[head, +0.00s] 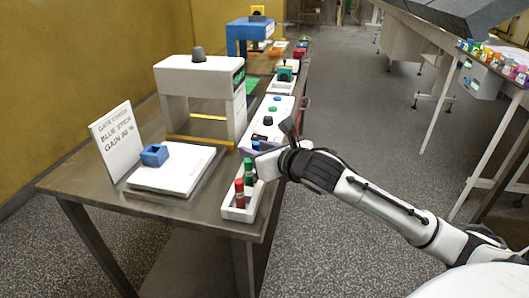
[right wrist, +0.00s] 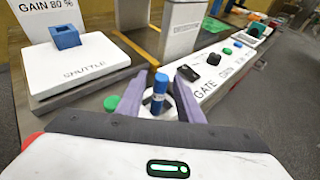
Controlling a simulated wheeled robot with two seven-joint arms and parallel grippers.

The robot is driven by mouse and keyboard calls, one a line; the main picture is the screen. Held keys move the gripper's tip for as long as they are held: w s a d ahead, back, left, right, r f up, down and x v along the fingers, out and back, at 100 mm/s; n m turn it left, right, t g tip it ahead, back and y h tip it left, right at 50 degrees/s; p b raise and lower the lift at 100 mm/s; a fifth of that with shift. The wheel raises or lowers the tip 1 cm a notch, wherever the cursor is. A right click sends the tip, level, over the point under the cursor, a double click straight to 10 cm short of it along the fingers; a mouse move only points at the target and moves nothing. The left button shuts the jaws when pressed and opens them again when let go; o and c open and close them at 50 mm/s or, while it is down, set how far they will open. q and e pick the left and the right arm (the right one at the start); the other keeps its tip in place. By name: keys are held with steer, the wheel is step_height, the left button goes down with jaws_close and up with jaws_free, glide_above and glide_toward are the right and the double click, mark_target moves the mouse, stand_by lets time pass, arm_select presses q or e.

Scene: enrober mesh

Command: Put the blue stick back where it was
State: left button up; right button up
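The blue stick (right wrist: 160,88) stands upright between the two fingers of my right gripper (right wrist: 165,73) in the right wrist view. The fingers are open, with a gap on each side of the stick. In the head view the blue stick's top (head: 256,145) just shows behind my right gripper (head: 264,163). The stick appears to be at the far end of the white tray (head: 238,214); its foot is hidden. A red stick (head: 239,193) and a green stick (head: 249,172) stand in the same tray. My left gripper is not in view.
A white shuttle plate (head: 175,178) with a blue square holder (head: 154,155) lies left of the tray. A sign (head: 116,142) reads "BLUE STICK GAIN 80 %". A white gate (head: 200,78) and a control panel (head: 268,122) stand behind.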

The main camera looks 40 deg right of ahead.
steer(key=v, duration=1.2)
